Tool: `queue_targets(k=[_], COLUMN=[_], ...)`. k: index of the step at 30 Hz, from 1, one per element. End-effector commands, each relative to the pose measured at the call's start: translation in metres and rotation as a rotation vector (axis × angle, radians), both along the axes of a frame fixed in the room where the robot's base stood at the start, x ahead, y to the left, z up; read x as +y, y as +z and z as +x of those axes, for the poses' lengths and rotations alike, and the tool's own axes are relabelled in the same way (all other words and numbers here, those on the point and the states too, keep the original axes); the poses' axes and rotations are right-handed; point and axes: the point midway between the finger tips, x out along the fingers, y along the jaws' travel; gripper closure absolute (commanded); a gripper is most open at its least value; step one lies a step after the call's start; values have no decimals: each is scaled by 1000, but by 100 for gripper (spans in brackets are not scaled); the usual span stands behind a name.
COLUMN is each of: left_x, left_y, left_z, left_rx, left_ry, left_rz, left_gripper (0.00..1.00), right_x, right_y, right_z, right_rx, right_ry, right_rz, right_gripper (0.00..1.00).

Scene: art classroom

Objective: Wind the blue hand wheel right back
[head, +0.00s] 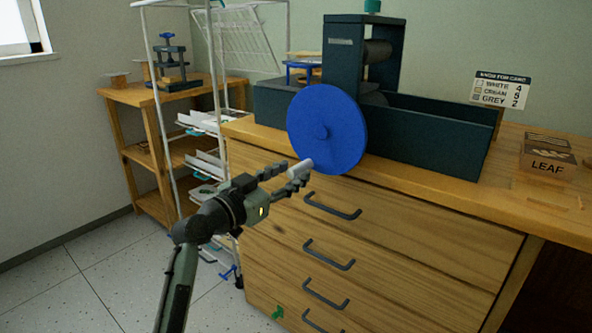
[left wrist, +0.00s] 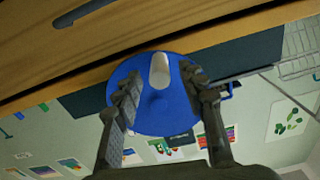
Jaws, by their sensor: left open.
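The blue hand wheel (head: 327,125) is a round disc on the near side of a dark press (head: 342,75) on the wooden cabinet. A pale cylindrical handle (head: 301,168) sticks out from the wheel's lower left rim towards me. My left gripper (head: 289,177) is open at the handle's free end. In the left wrist view the handle (left wrist: 159,70) lies between the two spread fingertips (left wrist: 162,80), with a gap on each side, in front of the blue wheel (left wrist: 160,115). My right gripper is not in view.
The cabinet front has several drawers with dark handles (head: 332,207) just below the wheel. A white wire rack (head: 207,130) stands left of the cabinet. A LEAF box (head: 548,157) and a card with numbers (head: 502,90) are on the right. The floor at lower left is clear.

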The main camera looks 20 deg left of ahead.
Motion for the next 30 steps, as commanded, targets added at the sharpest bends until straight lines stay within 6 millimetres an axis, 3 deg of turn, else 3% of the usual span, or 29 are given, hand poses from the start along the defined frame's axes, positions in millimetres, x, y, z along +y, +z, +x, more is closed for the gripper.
queue_targets(k=[6, 16, 25, 30], left_x=[-8, -9, -9, -9], left_y=[0, -1, -1, -1], left_z=[22, 26, 25, 25], left_rx=[0, 2, 2, 2], left_ry=[0, 0, 0, 0], left_rz=[-1, 1, 1, 1], left_gripper=[59, 60, 98, 100], right_x=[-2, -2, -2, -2], right_y=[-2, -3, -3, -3], right_z=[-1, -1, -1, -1], right_rx=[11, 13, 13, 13], right_ry=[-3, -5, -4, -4], right_rz=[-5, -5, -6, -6], right_gripper=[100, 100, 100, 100])
